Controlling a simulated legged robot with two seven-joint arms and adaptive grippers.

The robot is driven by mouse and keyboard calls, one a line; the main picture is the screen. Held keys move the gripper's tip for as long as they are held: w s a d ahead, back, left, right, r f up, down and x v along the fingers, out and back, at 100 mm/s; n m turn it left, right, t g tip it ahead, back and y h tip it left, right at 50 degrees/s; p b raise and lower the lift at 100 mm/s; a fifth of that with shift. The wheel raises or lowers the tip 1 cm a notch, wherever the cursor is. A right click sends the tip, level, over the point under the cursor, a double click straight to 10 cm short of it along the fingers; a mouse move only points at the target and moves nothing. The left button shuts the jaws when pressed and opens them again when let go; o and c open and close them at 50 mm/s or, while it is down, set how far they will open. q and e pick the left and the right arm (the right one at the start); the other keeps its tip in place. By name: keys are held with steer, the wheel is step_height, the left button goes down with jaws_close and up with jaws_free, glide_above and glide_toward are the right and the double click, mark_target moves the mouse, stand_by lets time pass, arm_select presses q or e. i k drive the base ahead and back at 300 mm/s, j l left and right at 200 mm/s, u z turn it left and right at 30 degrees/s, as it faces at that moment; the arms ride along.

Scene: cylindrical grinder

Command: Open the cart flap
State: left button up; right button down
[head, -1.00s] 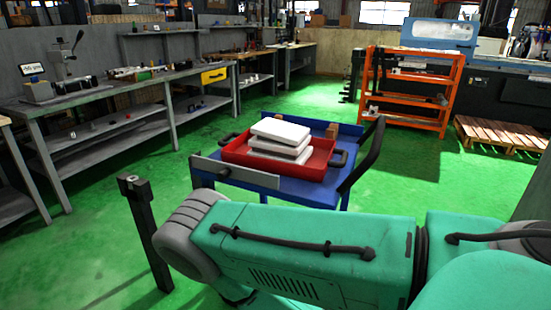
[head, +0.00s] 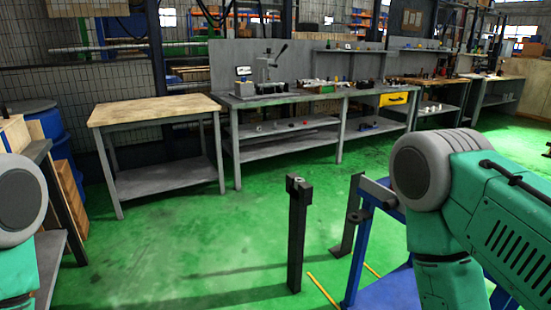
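The blue cart (head: 357,258) is at the lower right in the head view, with only its near left frame and part of a blue surface showing. A grey piece (head: 378,193), seemingly the end of the cart's flap, shows at its top edge; my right arm covers most of the cart, and I cannot tell the flap's position. My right arm's grey and teal links fill the right side, and part of my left arm shows at the left edge. Neither gripper is in view.
A black post (head: 297,235) stands left of the cart, with another black stand (head: 349,215) close to the cart's frame. A wood-topped table (head: 150,110) and a long grey workbench (head: 300,100) line the back. Green floor between is clear. Blue drums (head: 50,130) stand at left.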

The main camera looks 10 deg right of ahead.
mark_target(390, 201)
steer(key=z, duration=1)
